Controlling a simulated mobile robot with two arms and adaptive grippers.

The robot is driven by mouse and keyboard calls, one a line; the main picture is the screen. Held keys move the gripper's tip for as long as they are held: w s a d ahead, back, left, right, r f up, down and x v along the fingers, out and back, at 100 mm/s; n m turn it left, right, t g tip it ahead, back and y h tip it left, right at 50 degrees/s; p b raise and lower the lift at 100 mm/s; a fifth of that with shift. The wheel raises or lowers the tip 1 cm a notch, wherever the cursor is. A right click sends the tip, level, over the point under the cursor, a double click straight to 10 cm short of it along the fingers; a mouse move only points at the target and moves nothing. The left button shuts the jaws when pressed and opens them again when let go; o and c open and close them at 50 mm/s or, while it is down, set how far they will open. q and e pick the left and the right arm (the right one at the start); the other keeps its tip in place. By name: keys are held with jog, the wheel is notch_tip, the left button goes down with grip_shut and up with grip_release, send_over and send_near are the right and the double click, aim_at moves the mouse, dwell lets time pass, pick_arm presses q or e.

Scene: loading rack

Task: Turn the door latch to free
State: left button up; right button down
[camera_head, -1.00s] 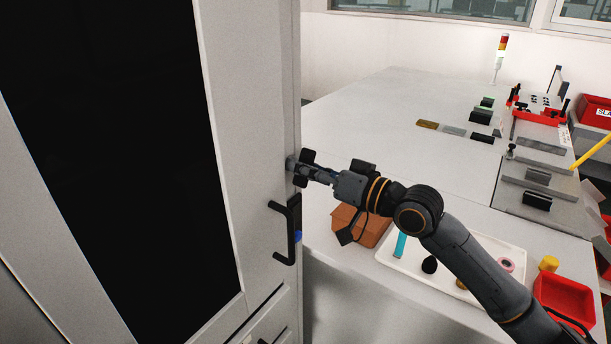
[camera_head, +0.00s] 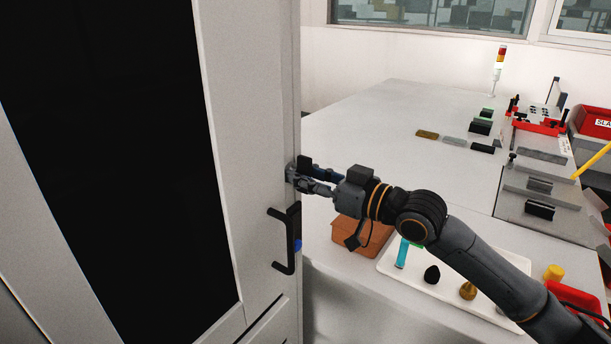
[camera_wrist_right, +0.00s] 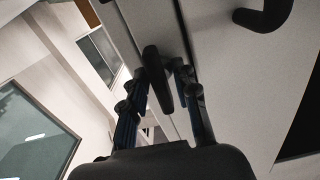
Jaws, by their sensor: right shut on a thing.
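The tall light-grey cabinet door (camera_head: 250,130) with a dark panel fills the left side of the head view. The door latch is a small dark knob or lever (camera_wrist_right: 157,80) near the door's edge. In the wrist view it shows as a dark rounded bar between my right fingers. My right gripper (camera_head: 304,176) is shut on the latch, and its fingers hide most of it in the head view. I cannot tell the latch's exact angle. My left gripper is not in view.
A black door handle (camera_head: 291,240) juts out just below my right gripper. A white worktable (camera_head: 400,120) stands to the right, with a brown box (camera_head: 350,236) and a white tray (camera_head: 400,272) of small items under my right arm. Grey fixtures (camera_head: 535,190) stand farther right.

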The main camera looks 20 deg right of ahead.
jog(key=c, duration=1.4)
grip_release()
jog(key=shift+o, duration=0.2)
jog(key=v, duration=1.2)
